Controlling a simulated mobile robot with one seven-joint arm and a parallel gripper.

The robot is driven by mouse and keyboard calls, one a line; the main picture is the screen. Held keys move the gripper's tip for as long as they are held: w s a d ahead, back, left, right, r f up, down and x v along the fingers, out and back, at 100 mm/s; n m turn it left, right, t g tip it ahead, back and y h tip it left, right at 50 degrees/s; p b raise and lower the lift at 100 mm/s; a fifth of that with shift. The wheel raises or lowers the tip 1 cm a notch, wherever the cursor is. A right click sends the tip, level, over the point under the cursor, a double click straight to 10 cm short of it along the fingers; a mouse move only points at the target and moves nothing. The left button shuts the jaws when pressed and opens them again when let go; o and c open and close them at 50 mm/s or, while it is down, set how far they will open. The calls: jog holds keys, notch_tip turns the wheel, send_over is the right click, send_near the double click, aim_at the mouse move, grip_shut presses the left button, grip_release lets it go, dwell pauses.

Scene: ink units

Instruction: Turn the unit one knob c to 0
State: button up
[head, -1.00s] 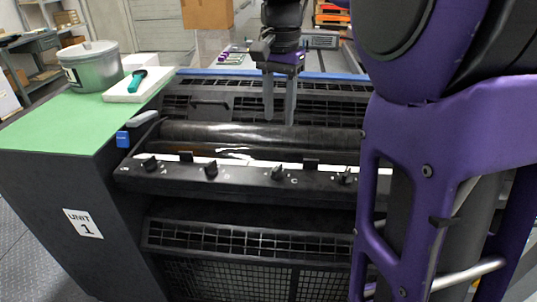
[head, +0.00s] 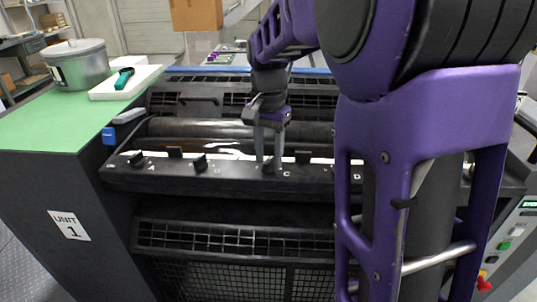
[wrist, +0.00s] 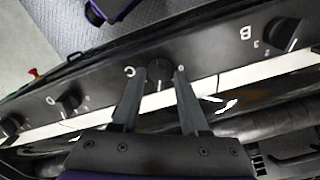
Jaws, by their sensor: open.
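Knob c (wrist: 160,70) is a black dial on the front panel of unit one, beside its letter C. In the wrist view it sits between my fingertips, with a white pointer line toward the bottom of the picture; the scale marks by it are partly hidden. My gripper (head: 270,164) is open and reaches down to the panel at this knob, one finger on each side. In the wrist view the fingers (wrist: 160,78) flank the knob; I cannot tell whether they touch it. In the head view the fingers mostly hide the knob.
Knob B (head: 200,162) and knob A (head: 136,158) stand left on the same black panel (head: 235,183). Knob D (wrist: 68,101) shows in the wrist view. Dark rollers (head: 185,130) lie behind the panel. A pot (head: 80,68) and white tray (head: 118,90) stand on the green top.

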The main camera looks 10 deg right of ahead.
jog(key=shift+c, duration=0.3)
grip_shut()
jog(key=shift+r+n+p, duration=0.1)
jog(key=shift+n+p, duration=0.2)
jog(key=shift+n, duration=0.1)
jog(key=n+p, duration=0.2)
jog(key=n, duration=0.1)
jog(key=shift+r+n, duration=0.1)
jog(key=shift+n, duration=0.3)
jog(key=n+p, duration=0.2)
jog(key=n, duration=0.3)
jog(key=n+p, duration=0.2)
jog(key=n, duration=0.3)
jog(key=shift+n, duration=0.4)
jog(key=n+p, duration=0.1)
jog(key=n, duration=0.3)
jog(key=shift+n, duration=0.4)
